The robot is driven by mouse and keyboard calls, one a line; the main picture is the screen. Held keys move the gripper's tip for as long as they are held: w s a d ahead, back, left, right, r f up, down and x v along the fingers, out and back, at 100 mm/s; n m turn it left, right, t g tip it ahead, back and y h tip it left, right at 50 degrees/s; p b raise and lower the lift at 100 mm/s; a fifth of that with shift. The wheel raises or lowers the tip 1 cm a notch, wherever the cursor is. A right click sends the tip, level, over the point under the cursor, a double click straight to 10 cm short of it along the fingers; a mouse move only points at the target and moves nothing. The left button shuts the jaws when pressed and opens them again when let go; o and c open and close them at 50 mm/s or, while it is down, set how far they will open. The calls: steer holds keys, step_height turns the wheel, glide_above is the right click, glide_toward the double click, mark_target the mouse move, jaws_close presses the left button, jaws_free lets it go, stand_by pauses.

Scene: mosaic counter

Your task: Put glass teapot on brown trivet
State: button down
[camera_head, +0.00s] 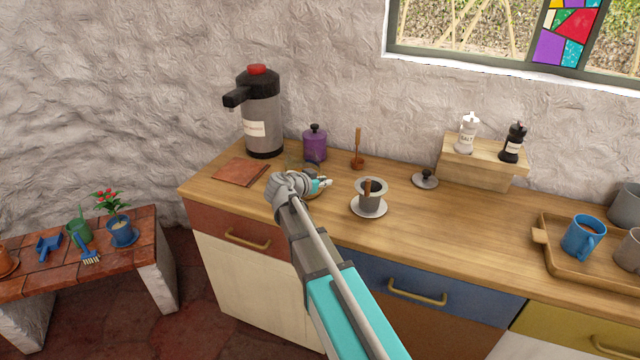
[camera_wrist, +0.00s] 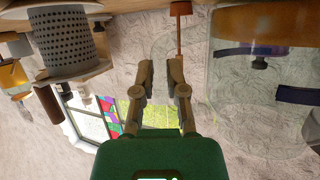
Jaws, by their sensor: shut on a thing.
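The glass teapot (camera_wrist: 268,105) is clear and fills the right of the wrist view, which appears upside down. In the head view it is mostly hidden behind my gripper (camera_head: 320,184). In the wrist view the fingers of my gripper (camera_wrist: 161,68) are close together around the teapot's clear glass handle. The handle is faint, so the exact contact is hard to see. The brown trivet (camera_head: 240,172) is a flat square at the counter's left end, left of my gripper and the teapot. Its top is bare.
A pump flask (camera_head: 262,120) stands behind the trivet. A purple jar (camera_head: 315,145) and a wooden-handled tool (camera_head: 357,150) stand behind the gripper. A grey strainer cup (camera_head: 373,204) on a saucer is close on the right. Counter between trivet and gripper looks clear.

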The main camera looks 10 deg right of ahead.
steer(key=shift+f, duration=0.1)
steer(key=c, duration=0.7)
jaws_free()
steer(key=shift+s+a+r, duration=0.25)
steer(key=shift+a+r, duration=0.05)
steer(key=shift+a, duration=0.05)
steer(key=p+v, duration=0.4)
steer(key=v, duration=0.7)
steer(key=shift+s, duration=0.1)
